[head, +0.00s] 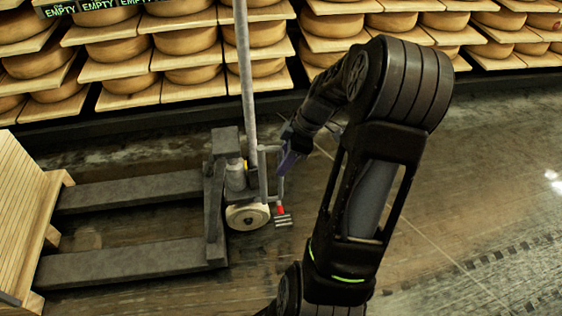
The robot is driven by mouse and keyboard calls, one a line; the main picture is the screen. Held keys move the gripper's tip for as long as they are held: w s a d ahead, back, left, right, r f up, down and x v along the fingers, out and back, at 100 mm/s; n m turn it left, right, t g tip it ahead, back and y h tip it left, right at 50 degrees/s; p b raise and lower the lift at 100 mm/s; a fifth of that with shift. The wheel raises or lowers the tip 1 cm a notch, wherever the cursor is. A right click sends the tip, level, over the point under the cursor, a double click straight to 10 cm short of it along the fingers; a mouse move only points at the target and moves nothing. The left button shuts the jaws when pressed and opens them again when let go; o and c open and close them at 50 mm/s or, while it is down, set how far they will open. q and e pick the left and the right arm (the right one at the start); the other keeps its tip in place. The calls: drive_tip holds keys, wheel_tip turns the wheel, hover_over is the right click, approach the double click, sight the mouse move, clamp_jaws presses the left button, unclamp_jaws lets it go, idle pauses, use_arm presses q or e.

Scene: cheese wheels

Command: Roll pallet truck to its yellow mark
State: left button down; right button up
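A grey pallet truck (215,205) stands on the floor at the left centre. Its two long forks (135,260) point left, and its pale wheel (248,217) sits under the pump. Its tall handle pole (244,75) rises past the shelves out of the top of the view. A small red-tipped pedal (282,214) is at its right side. My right gripper (287,160) is beside the truck's thin upright frame, right of the pump; its fingers are small and partly hidden, so touching or gripping is unclear. My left gripper is not in view. No yellow floor mark shows clearly.
Shelves of cheese wheels (187,39) on wooden boards line the back, with a dark base along the floor. A wooden slatted structure (20,200) stands at the left, next to the fork ends. The floor (460,210) to the right is open, with a pale line and a dark patterned strip.

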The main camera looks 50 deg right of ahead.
drive_tip(key=p+v, duration=0.1)
drive_tip(key=v, duration=0.5)
drive_tip(key=shift+r, duration=0.2)
